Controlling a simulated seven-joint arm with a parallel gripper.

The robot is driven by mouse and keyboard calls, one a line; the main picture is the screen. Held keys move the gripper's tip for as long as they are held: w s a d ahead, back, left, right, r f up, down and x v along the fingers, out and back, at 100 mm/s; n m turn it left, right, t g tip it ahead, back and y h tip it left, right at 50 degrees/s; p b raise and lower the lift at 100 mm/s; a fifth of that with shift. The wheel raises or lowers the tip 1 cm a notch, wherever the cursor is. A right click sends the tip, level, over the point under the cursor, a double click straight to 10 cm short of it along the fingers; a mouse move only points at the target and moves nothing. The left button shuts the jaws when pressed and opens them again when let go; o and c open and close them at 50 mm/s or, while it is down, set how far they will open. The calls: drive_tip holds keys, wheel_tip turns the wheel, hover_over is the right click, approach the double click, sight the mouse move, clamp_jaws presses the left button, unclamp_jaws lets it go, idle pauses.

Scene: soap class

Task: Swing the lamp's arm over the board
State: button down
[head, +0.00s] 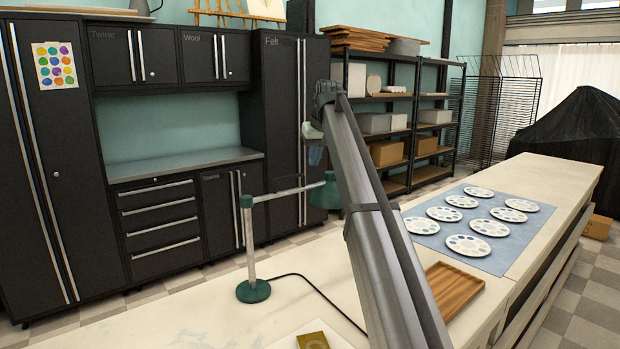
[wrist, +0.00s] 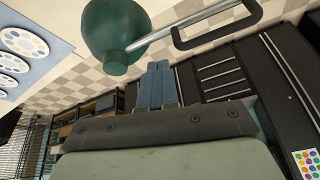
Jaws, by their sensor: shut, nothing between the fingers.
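The lamp has a round green base (head: 253,290), an upright metal post (head: 248,240) and a level metal arm (head: 285,193) reaching right to a green shade (head: 327,192). In the wrist view the shade (wrist: 115,32) and the lamp's arm (wrist: 190,28) show, with a black loop handle (wrist: 258,22) on the arm. My gripper (head: 316,156) is shut and empty, above and apart from the shade and handle; its blue fingers show in the wrist view (wrist: 157,85). A brown wooden board (head: 455,287) lies right of my arm. A pale board (head: 275,343) under a yellow block lies at the bottom edge.
A blue mat (head: 440,240) with several white palettes lies on the counter's right part. A black cord (head: 320,290) runs from the lamp base across the counter. Dark cabinets (head: 160,215) and shelves stand behind. My arm covers part of the counter's middle.

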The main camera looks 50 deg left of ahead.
sight(299, 191)
drive_tip(key=a+n, duration=0.1)
drive_tip(key=w+a+r+n, duration=0.1)
drive_tip(key=a, duration=0.1)
drive_tip(key=a+r+n+g, duration=0.1)
drive_tip(key=shift+w+a+r, duration=0.25)
wheel_tip(299, 191, down, 10)
drive_tip(key=shift+d, duration=0.25)
idle(0.5)
drive_tip(key=shift+d, duration=0.1)
